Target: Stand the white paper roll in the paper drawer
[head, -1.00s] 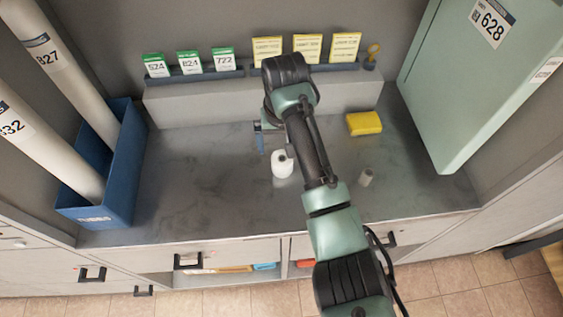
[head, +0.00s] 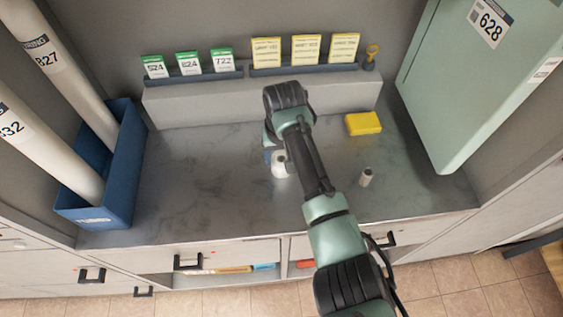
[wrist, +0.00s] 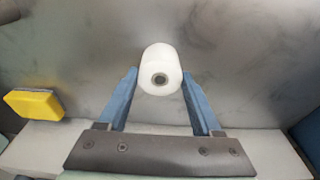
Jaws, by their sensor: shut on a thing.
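The white paper roll (head: 279,168) stands on the grey counter, partly hidden by my arm in the head view. In the wrist view the roll (wrist: 160,68) shows its round end with a dark core hole. My gripper (wrist: 160,82) has its two blue fingers on either side of the roll, shut on it. In the head view my gripper (head: 270,156) is mostly hidden behind the wrist. Drawer fronts with dark handles (head: 188,261) run below the counter; I cannot tell which is the paper drawer.
A blue bin (head: 122,185) with long tubes stands at left. A green cabinet (head: 470,90) stands at right. The counter's left middle is clear.

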